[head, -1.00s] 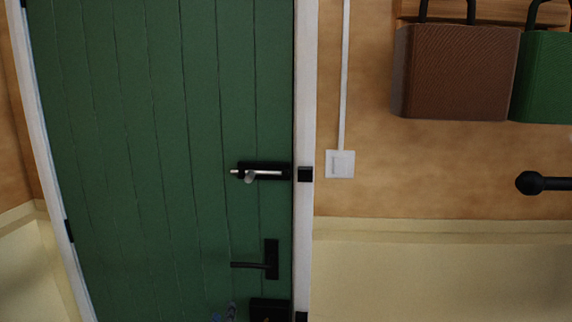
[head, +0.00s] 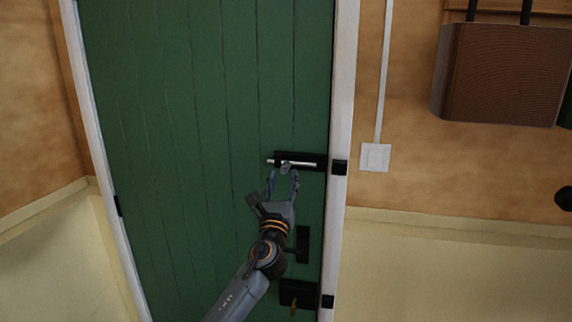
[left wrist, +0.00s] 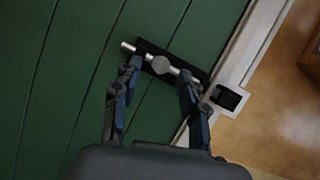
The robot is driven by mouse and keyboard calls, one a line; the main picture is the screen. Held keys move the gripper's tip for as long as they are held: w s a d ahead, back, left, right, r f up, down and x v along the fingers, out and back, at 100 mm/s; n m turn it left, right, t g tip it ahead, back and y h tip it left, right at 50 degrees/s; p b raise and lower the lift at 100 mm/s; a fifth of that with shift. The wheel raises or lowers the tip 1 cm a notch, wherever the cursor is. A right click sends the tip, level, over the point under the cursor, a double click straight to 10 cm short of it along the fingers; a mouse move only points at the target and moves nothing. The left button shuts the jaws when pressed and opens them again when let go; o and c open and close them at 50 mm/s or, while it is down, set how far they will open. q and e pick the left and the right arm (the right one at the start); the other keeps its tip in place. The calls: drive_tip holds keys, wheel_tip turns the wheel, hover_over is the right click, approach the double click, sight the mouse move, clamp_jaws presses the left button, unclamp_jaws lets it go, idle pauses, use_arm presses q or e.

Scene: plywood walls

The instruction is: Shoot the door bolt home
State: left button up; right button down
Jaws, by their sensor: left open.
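The door bolt is a silver rod (head: 282,162) on a black plate (head: 318,160) on the green door (head: 215,130). The rod sticks out past the plate's left end. Its round knob (left wrist: 161,65) shows in the left wrist view. The black keeper (head: 340,167) is on the white frame, right of the plate; it also shows in the left wrist view (left wrist: 228,97). No rod is seen in the keeper. My left gripper (head: 282,178) is open at the bolt, fingers either side of the knob; whether they touch it I cannot tell. My right gripper is not in view.
A black lever handle (head: 303,243) and a black lock box (head: 299,293) with a key are below the bolt, close to my left arm. A light switch (head: 375,157) and a brown bag (head: 500,72) are on the right wall.

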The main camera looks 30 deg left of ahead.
sight(285, 168)
use_arm(q)
drive_tip(key=shift+x, duration=2.35)
clamp_jaws()
